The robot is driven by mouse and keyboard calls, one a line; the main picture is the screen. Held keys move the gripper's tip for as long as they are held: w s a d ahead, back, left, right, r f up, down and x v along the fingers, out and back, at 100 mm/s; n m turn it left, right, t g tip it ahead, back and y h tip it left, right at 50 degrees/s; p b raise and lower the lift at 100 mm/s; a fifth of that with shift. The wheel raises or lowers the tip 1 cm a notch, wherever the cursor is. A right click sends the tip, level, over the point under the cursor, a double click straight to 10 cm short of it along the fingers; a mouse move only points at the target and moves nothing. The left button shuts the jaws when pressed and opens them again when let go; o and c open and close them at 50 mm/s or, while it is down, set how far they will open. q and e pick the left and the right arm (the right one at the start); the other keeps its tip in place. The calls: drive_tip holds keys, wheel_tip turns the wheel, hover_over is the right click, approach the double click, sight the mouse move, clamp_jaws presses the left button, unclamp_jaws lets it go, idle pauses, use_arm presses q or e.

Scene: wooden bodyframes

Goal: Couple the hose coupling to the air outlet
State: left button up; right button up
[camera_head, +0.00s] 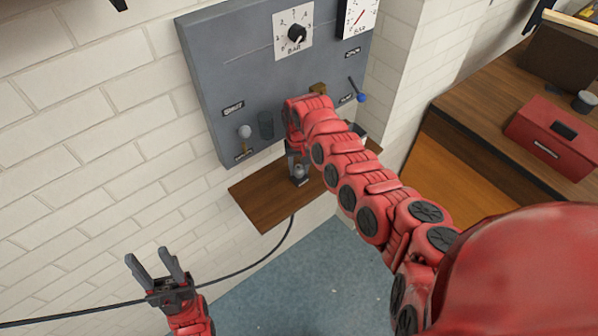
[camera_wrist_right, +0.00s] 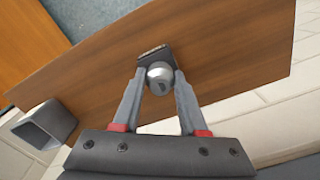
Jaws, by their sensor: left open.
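The hose coupling is a small metal piece (camera_head: 299,171) on the wooden shelf; its rounded top shows between the fingers in the right wrist view (camera_wrist_right: 160,78). My right gripper (camera_head: 297,163) points down at it, with one finger on each side; whether they press on it is unclear. A dark hose (camera_head: 288,232) hangs below the shelf and runs left. My left gripper (camera_head: 159,254) is open and empty at lower left, with the hose passing by its base. The grey wall panel (camera_head: 205,75) carries small fittings; which is the air outlet is unclear, and my right arm hides part of it.
The panel has a dial knob (camera_head: 297,33), a pale round knob (camera_head: 245,131), a dark cylinder (camera_head: 265,125) and a blue-tipped lever (camera_head: 361,97). The wooden shelf (camera_head: 262,205) juts out below. A red box (camera_head: 555,140) stands on a cabinet at right.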

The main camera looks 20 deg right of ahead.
sight(299, 167)
clamp_jaws()
drive_tip(key=shift+r+p, duration=0.65)
drive_tip(key=shift+r, duration=0.05)
drive_tip(key=shift+r+p, duration=1)
drive_tip(key=shift+r, duration=0.4)
drive_tip(key=shift+f, duration=0.1)
